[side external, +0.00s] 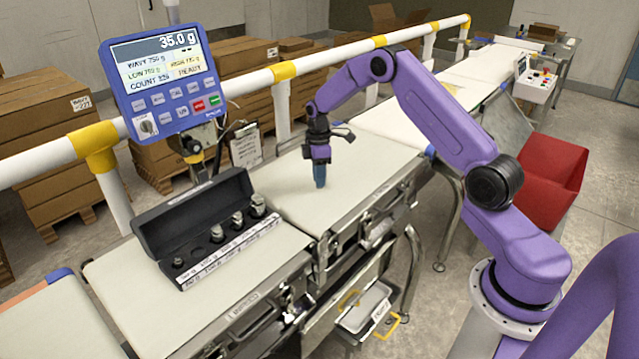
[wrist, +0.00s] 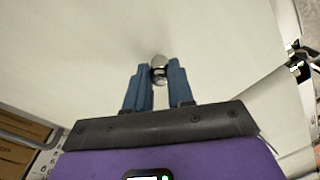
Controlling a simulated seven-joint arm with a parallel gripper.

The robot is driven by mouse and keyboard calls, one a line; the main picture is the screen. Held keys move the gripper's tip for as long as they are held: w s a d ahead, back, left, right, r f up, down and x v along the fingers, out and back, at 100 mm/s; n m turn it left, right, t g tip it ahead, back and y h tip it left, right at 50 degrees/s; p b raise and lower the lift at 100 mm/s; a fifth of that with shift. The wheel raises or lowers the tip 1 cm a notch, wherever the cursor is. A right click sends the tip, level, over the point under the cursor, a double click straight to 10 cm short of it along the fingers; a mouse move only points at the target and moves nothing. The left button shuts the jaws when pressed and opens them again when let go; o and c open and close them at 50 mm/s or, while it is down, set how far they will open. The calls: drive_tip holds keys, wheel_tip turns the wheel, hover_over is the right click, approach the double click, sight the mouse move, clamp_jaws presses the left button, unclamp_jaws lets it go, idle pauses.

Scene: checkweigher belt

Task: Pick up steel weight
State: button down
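The steel weight (wrist: 159,69) is a small shiny piece with a darker lower part, seen in the wrist view between the tips of my blue fingers. My gripper (side external: 319,186) points down, low over the pale belt of the checkweigher (side external: 365,160). In the wrist view my gripper (wrist: 160,76) has a finger against each side of the weight, with no clear gap. In the side view the fingers hide the weight. I cannot tell whether its base touches the belt.
An open black case (side external: 160,228) with several other steel weights stands left of my gripper, a labelled strip along its front. A display (side external: 160,75) reading 35.0 g rises behind it. A white and yellow rail (side external: 330,58) runs behind the belt. The belt around my gripper is clear.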

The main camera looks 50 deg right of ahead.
drive_tip(key=shift+r, duration=0.1)
drive_tip(key=shift+r, duration=0.65)
drive_tip(key=s+a+r, duration=0.3)
drive_tip(key=s+r, duration=0.8)
drive_tip(key=s, duration=0.2)
drive_tip(key=shift+s+a+r, duration=0.25)
drive_tip(key=shift+s, duration=0.05)
